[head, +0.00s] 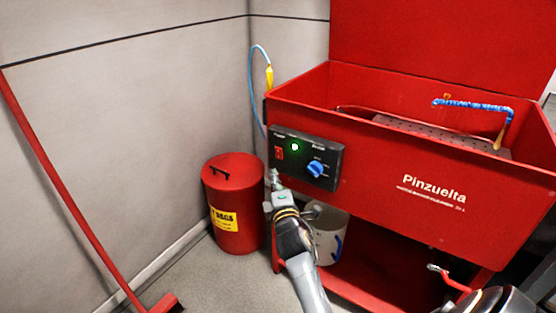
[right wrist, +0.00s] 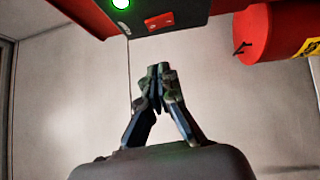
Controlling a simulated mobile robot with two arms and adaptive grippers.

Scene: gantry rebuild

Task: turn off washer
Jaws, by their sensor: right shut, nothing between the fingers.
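The red washer (head: 440,185), marked "Pinzuelta", stands at the right in the head view. On its front left is a black control panel (head: 300,174) with a red switch (head: 279,153), a lit green light (head: 294,147) and a blue knob (head: 316,169). My right gripper (head: 274,176) is shut and empty, just below the red switch in the head view. In the right wrist view its closed fingertips (right wrist: 161,72) are apart from the panel, with the red switch (right wrist: 159,21) and lit green light (right wrist: 121,3) beyond them. My left gripper is not in view.
A red bin (head: 234,230) with a yellow label stands left of the washer. A white bucket (head: 328,238) sits under it, partly behind my arm. A blue-and-yellow hose (head: 268,78) hangs at the wall corner. A red pole (head: 60,160) leans at the left.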

